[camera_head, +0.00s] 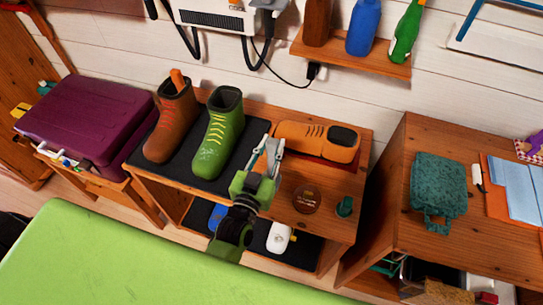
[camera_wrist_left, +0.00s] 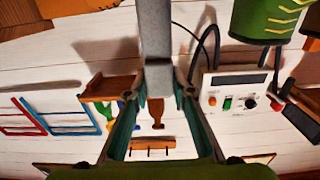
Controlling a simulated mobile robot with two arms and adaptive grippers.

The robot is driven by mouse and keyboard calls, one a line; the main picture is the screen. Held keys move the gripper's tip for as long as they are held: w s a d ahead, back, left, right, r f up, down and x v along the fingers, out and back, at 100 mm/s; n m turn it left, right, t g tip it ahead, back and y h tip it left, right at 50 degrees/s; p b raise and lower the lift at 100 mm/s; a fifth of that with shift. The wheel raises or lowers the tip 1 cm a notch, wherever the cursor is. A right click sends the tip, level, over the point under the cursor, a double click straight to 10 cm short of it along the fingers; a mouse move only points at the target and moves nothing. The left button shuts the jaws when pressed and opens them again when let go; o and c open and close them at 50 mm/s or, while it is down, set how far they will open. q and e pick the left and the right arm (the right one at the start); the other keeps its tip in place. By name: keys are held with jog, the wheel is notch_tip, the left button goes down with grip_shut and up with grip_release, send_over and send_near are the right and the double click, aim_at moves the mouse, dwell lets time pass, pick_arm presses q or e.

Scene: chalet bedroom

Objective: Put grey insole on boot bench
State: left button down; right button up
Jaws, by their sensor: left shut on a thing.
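The boot bench (camera_head: 345,185) is a wooden unit below the wall, with a dark mat on the left of its top and a lower shelf. My left gripper (camera_head: 268,152) is above the bench top, between the green boot (camera_head: 218,135) and the orange shoe (camera_head: 318,139). It is shut on a narrow grey piece, apparently the grey insole (camera_wrist_left: 154,35), which shows edge-on between the fingertips in the left wrist view. In the head view the insole is small and mostly hidden by the fingers. I cannot tell whether it touches the bench. My right gripper is not in view.
A brown boot (camera_head: 171,120) stands left of the green one. A round brown tin (camera_head: 306,200) and a small green item (camera_head: 344,207) sit at the bench's front right. A purple case (camera_head: 85,120) is at left, a desk (camera_head: 470,235) at right, and a green surface (camera_head: 110,265) in front.

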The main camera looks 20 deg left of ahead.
aim_at(271, 155)
pick_arm(q)
jog(key=shift+f+b, duration=0.8)
jog(key=shift+f, duration=0.5)
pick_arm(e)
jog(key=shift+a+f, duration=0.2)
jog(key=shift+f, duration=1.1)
pick_arm(q)
jog(key=shift+f, duration=0.2)
jog(key=c, duration=1.8)
grip_release()
jog(key=shift+o, duration=0.2)
jog(key=shift+r, duration=0.1)
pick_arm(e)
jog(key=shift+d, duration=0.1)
pick_arm(q)
jog(key=shift+r, duration=0.2)
jog(key=s+b, duration=0.1)
jog(key=s, duration=1.1)
jog(key=shift+a, duration=0.2)
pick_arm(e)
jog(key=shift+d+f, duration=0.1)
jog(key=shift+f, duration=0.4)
